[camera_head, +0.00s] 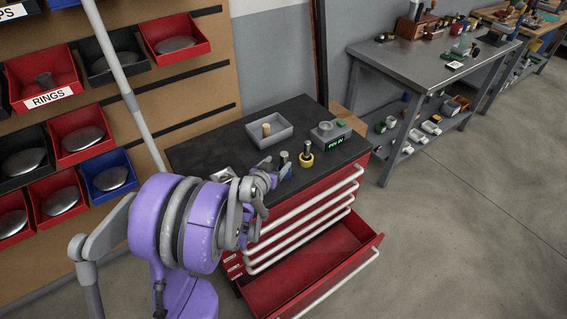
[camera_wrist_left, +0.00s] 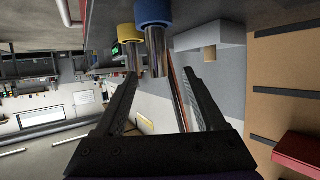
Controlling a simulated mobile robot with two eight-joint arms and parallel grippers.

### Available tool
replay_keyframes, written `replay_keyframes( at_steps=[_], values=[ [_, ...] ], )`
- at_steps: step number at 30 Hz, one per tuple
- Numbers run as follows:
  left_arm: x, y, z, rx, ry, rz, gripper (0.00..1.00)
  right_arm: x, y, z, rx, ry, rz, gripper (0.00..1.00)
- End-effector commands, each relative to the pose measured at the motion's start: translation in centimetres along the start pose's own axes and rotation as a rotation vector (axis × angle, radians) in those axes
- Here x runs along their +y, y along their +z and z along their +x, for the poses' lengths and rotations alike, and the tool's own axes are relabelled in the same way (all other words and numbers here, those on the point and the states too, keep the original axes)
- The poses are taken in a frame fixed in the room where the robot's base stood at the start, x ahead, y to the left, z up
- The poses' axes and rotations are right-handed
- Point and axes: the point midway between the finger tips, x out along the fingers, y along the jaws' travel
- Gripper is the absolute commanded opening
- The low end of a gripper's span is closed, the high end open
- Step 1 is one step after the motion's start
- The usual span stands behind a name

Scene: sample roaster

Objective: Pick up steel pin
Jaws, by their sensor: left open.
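Two upright steel pins stand near the front of the black cabinet top, one in a yellow collar (camera_head: 306,158) and one in a blue collar (camera_head: 286,171). I cannot tell which one the task means. My left gripper (camera_head: 270,174) is just left of the blue-collared pin, partly hidden by its own wrist. In the left wrist view, which looks upside down, the gripper (camera_wrist_left: 161,76) is open and empty. The blue-collared pin's shaft (camera_wrist_left: 157,55) shows between the fingers, near their tips. The yellow-collared pin's shaft (camera_wrist_left: 132,57) is beside the left finger. My right gripper is out of view.
A grey tray (camera_head: 285,136) with a wooden-looking cylinder (camera_head: 266,130) stands behind the pins. A grey device (camera_head: 327,132) with a green display is right of them. The bottom red drawer (camera_head: 320,277) is open. Bins line the wall at left.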

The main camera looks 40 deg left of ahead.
Motion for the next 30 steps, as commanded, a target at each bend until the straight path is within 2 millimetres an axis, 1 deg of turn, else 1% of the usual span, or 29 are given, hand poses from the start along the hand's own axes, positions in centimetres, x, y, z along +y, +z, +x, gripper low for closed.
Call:
replay_keyframes(
  at_steps=[1,3,6,11,15,19,22,28,29,30],
  values=[
    [0.1,0.1,1.1,0.000,0.002,0.000,0.72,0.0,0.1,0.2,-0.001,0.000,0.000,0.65],
    [0.1,0.1,2.1,-0.001,0.003,0.001,0.72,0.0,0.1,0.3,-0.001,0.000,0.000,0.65],
    [0.1,0.1,3.2,-0.001,0.002,0.000,0.72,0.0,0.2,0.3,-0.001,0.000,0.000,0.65],
    [0.2,0.0,4.3,-0.001,0.003,0.000,0.72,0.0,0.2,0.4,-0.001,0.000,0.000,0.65],
    [0.3,0.0,6.5,-0.002,0.004,0.000,0.72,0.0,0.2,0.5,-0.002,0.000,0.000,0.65],
    [0.3,-0.1,8.2,-0.002,0.004,0.001,0.72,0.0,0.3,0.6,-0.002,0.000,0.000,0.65],
    [0.3,-0.1,8.8,-0.002,0.003,0.000,0.72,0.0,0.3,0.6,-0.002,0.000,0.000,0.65],
    [0.2,-0.1,8.8,-0.002,0.003,-0.001,0.72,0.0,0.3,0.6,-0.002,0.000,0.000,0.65],
    [0.2,-0.1,8.8,-0.002,0.003,-0.001,0.70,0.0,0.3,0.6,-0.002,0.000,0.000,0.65],
    [0.2,-0.1,8.8,-0.002,0.003,0.000,0.63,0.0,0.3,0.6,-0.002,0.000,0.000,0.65]
  ],
)
